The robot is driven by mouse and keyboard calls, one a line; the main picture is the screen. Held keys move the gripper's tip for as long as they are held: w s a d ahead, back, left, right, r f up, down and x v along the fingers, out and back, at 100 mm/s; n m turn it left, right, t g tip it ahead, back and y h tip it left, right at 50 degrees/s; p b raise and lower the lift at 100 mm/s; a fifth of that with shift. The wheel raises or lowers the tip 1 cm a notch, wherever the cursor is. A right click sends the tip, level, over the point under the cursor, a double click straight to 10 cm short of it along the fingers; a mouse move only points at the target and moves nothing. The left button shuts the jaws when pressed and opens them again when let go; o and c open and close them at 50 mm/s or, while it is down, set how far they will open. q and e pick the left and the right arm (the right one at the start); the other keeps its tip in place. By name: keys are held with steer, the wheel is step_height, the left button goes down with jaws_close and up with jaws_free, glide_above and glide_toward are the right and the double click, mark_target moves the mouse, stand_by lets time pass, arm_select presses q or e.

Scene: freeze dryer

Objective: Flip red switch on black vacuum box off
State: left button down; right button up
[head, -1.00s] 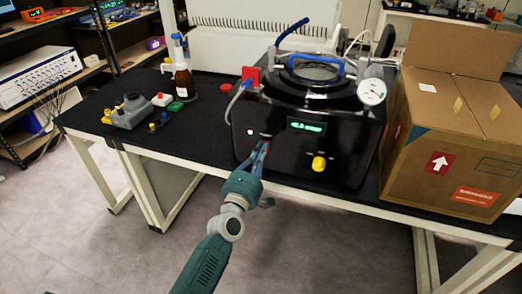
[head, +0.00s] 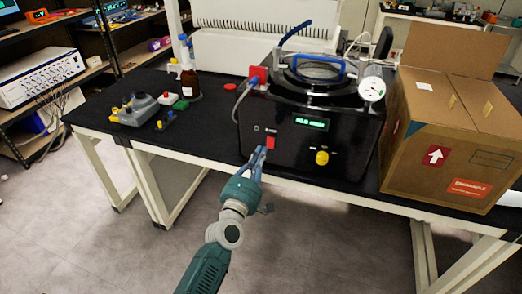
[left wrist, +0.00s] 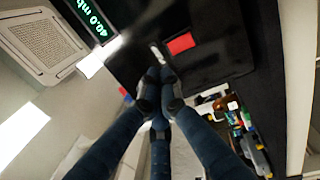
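The black vacuum box (head: 350,140) stands on the bench with a lit green display (head: 311,123) and a yellow knob (head: 322,157) on its front. The red switch (head: 271,142) is on the front, left of the display; it also shows in the left wrist view (left wrist: 181,43). A small round indicator (head: 256,128) beside it looks dark. My left gripper (head: 258,152) is just below and left of the switch, close to the front panel. Its fingers are together and hold nothing. In the left wrist view the fingertips (left wrist: 158,76) are apart from the switch. My right gripper is out of view.
A cardboard box (head: 440,150) stands close to the vacuum box on the right. A brown bottle (head: 187,80) and a grey device (head: 138,108) are to the left. A gauge (head: 372,89) sits at the vacuum box's upper right. The floor in front is free.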

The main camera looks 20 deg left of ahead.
arm_select(q)
steer(key=s, duration=0.7)
steer(key=shift+r, duration=0.25)
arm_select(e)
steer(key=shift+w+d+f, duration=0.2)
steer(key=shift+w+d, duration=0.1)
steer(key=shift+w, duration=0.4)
